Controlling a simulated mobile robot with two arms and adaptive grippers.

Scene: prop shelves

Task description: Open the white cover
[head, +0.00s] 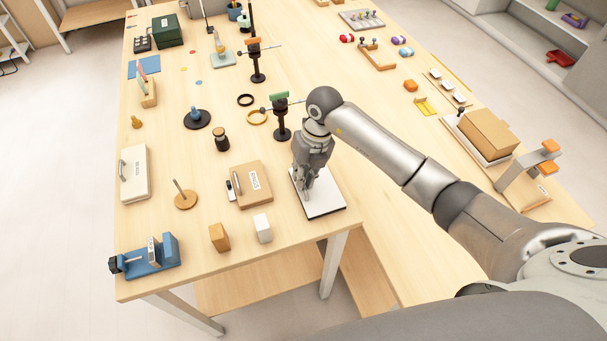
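A flat white square cover (325,205) with a dark edge along its left side lies on the table near its front right part. It looks flat on the table; whether it is raised at all I cannot tell. My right gripper (309,187) points down over its back left part, with the fingertips close to the white surface. The gripper hides part of the cover, including any handle there. Whether the fingers touch or hold something is too small to tell. My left gripper is out of view.
A tan box (254,184) stands just left of the cover, with a white block (263,228) and a wooden block (219,238) in front. A black stand (282,125) is behind my gripper. A white handled case (134,174) lies at the left edge.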

